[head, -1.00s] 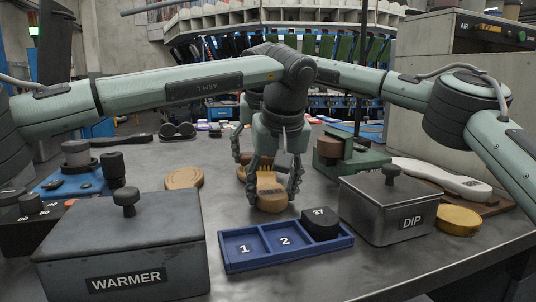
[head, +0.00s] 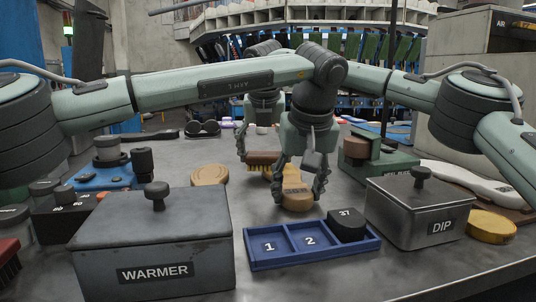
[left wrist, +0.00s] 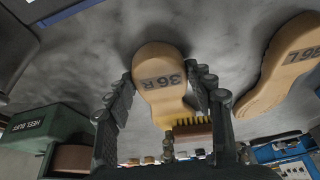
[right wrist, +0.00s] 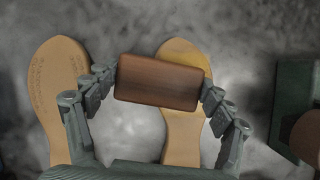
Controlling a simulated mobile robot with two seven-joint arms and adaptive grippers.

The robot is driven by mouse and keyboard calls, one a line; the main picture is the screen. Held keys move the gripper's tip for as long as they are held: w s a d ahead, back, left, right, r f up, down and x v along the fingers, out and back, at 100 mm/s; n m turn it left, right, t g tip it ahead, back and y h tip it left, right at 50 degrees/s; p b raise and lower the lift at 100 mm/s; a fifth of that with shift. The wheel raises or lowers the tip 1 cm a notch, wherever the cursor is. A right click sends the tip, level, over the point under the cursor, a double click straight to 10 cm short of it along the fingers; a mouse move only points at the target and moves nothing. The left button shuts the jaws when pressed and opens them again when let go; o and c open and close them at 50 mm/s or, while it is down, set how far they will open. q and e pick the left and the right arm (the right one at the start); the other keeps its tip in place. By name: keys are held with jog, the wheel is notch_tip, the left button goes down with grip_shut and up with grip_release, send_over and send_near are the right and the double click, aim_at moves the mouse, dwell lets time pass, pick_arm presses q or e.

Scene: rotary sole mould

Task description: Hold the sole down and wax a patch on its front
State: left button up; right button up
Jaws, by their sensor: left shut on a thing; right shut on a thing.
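The sole (head: 297,202) lies flat on the table. Its heel, marked 36 R, shows in the left wrist view (left wrist: 160,68). My left gripper (head: 300,196) points down with its fingers shut on either side of the heel. My right gripper (right wrist: 157,88) is shut on a brush with a brown wooden back (right wrist: 158,82). The brush is over the sole's front part, its bristles (left wrist: 190,126) facing down. A glossier yellow area (right wrist: 184,57) shows on the sole's front beside the brush. Whether the bristles touch the sole is unclear.
A second sole (right wrist: 58,85) lies beside it, apart. A blue tray (head: 249,264) with slots 1 and 2 empty and a black piece marked 37 stands in front. The WARMER box (head: 150,238), DIP box (head: 405,222), yellow disc (head: 491,226) and green heel buffer (head: 385,172) surround the work area.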

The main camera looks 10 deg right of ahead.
jog(key=shift+r, duration=4.05)
pick_arm(q)
jog(key=o, duration=1.3)
jog(key=shift+o, duration=0.2)
jog(key=v, duration=0.7)
jog(key=shift+s+r, duration=0.1)
jog(key=shift+r, duration=0.2)
